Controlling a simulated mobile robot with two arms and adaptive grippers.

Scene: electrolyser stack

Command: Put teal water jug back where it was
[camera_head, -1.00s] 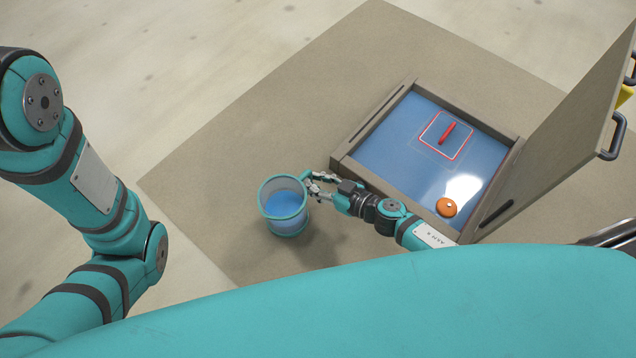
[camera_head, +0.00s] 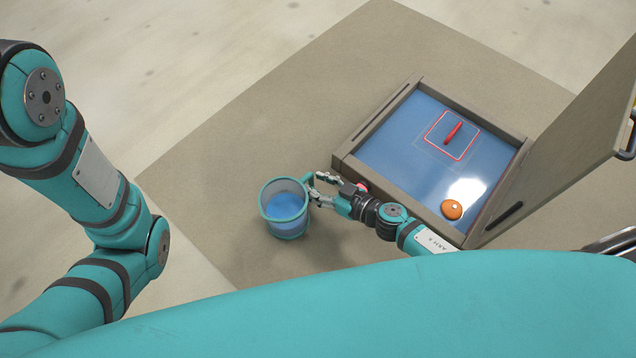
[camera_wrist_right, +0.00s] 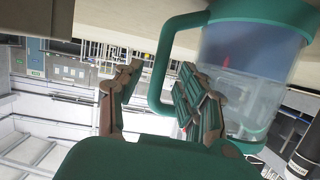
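The teal water jug (camera_head: 285,222) is a clear round vessel with teal rims and blue liquid inside. It appears to stand upright on the beige mat, left of the blue panel. In the right wrist view the jug (camera_wrist_right: 250,65) shows upside down, with its teal loop handle (camera_wrist_right: 157,75). My right gripper (camera_head: 321,188) is at the handle on the jug's right side. In the wrist view its fingers (camera_wrist_right: 158,95) are apart on either side of the handle bar, with gaps visible. My left gripper is out of view; only its arm shows.
A framed blue panel (camera_head: 397,165) with a red handle (camera_head: 453,132) and an orange knob (camera_head: 452,209) lies right of the jug. A raised lid (camera_head: 575,135) stands at its right side. The beige mat (camera_head: 215,165) is clear left of and behind the jug.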

